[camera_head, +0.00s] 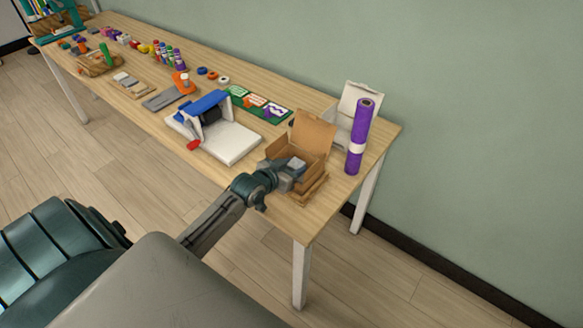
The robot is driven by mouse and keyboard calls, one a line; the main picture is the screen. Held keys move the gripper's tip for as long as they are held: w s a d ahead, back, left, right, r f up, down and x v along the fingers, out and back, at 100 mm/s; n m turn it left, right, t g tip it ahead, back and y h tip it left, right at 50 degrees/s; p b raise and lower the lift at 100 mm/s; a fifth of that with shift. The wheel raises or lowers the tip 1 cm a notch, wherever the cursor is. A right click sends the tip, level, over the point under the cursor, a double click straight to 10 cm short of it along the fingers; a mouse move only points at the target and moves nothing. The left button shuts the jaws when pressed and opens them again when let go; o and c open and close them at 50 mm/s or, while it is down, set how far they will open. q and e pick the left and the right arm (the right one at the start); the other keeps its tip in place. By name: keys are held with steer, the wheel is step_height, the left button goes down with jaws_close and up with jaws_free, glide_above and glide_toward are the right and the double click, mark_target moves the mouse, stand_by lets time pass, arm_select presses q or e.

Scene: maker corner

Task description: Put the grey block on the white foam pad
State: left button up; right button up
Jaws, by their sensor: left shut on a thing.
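My left gripper (285,178) is shut on a small grey block (297,164). It holds the block over or just inside the open cardboard box (315,132) at the near right end of the table; I cannot tell whether the block touches the box. A flat white slab (232,144) lies at the front of a blue-topped device, left of the gripper; it may be the white foam pad, but I cannot tell for sure. Its upper face is bare at the right. My right gripper is not in view.
The blue-topped device (208,102) has a red knob. A purple roll (359,138) stands upright right of the box, before a white open case (361,97). Green cards, an orange tool (183,82), bottles and trays fill the wooden table (275,130) further left.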

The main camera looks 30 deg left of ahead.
arm_select(q)
steer(key=shift+s+f, duration=0.25)
steer(key=shift+f, duration=0.25)
steer(key=shift+s+f, duration=0.2)
steer(key=shift+f, duration=0.3)
steer(key=o, duration=0.8)
steer(key=shift+o, duration=0.9)
steer(key=shift+d, duration=0.2)
steer(key=shift+w+r, duration=0.1)
steer(key=shift+r, duration=0.15)
steer(key=r+v, duration=0.1)
steer(key=v, duration=1)
steer(key=shift+a+r+p, duration=0.35)
steer(key=shift+p, duration=0.1)
